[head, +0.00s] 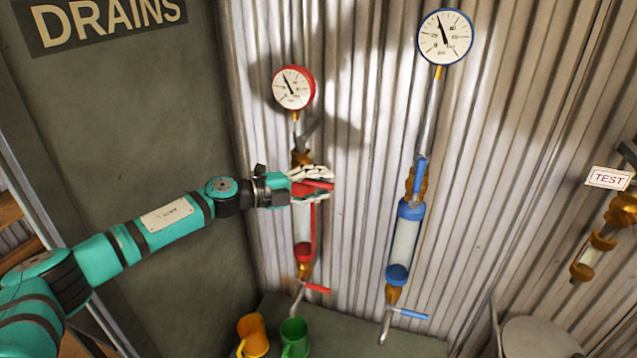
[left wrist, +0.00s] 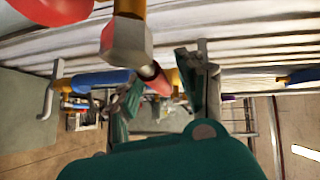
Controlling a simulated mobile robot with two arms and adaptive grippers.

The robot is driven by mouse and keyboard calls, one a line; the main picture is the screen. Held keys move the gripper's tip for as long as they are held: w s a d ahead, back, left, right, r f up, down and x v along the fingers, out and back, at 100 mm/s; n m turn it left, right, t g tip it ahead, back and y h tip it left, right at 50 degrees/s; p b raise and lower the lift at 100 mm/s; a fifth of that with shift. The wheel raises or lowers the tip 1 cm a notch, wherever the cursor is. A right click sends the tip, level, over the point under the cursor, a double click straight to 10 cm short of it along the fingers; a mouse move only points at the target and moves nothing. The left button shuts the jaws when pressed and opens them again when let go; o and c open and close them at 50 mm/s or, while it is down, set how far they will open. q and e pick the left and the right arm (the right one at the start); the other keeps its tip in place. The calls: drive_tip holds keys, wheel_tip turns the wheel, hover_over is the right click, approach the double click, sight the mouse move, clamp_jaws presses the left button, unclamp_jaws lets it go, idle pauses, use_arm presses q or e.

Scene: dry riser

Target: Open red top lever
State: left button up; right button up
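The red top lever (head: 319,186) is on the red-marked pipe, below the round red-rimmed gauge (head: 294,88). It sticks out to the right across the pipe. My left gripper (head: 315,186) is at this lever, with its pale fingers above and below it. In the left wrist view, the red lever (left wrist: 159,82) lies between the two spread fingers of the left gripper (left wrist: 165,90). Gaps seem to show beside it, so the fingers look open around it. The lever's valve body is partly hidden by the gripper. My right gripper is not in view.
Below are the red glass tube (head: 303,228) and a red bottom lever (head: 317,288) pointing right. To the right is a blue-marked pipe with a blue gauge (head: 445,37) and blue tube (head: 404,240). An orange mug (head: 253,336) and green mug (head: 294,338) stand below.

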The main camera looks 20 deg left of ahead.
use_arm(q)
clamp_jaws()
drive_tip(key=shift+f, duration=0.1)
